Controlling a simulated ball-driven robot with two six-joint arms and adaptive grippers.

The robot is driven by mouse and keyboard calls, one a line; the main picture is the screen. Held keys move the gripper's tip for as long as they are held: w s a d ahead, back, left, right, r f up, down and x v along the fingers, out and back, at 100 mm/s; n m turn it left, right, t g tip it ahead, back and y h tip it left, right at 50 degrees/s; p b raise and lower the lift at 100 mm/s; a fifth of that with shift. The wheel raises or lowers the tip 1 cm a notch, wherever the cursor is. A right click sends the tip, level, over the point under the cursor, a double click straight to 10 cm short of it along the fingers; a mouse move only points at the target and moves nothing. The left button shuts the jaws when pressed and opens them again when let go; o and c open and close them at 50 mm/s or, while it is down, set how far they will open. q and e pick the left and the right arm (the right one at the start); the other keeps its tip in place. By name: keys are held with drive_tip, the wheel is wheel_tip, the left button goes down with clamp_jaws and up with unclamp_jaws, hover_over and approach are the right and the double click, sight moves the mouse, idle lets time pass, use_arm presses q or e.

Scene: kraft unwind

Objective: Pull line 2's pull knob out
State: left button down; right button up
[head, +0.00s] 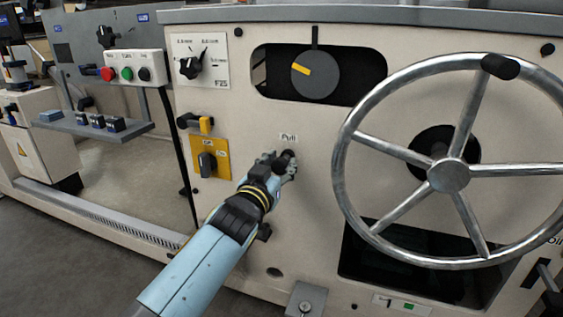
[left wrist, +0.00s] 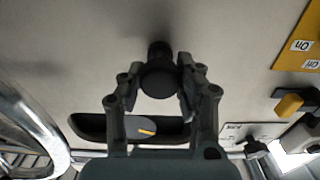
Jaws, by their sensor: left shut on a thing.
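The pull knob (head: 289,154) is a small black knob on the cream machine panel, right under a label reading "Pull". My left gripper (head: 283,164) is at the knob, its arm reaching up from the lower left. In the left wrist view the round black knob (left wrist: 159,80) sits between the two fingers of my left gripper (left wrist: 158,88), which are shut on it. A short dark stem shows between the knob and the panel. My right gripper is in neither view.
A large metal handwheel (head: 449,175) stands out from the panel to the right. A yellow switch plate (head: 222,147) and a yellow-tipped lever (head: 206,124) are left of the knob. Above are a dial in a dark window (head: 315,74) and a selector plate (head: 212,45).

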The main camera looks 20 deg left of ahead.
use_arm(q)
drive_tip(key=shift+s, duration=1.15)
drive_tip(key=shift+f, duration=0.2)
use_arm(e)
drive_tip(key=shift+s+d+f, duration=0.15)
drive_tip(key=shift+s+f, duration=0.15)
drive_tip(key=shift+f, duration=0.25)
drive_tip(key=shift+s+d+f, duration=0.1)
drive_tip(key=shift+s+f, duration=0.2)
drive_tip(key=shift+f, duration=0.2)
use_arm(q)
drive_tip(key=c, duration=1.3)
unclamp_jaws()
drive_tip(key=o, duration=0.4)
drive_tip(key=shift+s+r, duration=0.1)
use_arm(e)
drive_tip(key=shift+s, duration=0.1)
use_arm(q)
drive_tip(key=s, duration=1.2)
drive_tip(key=shift+a, duration=0.25)
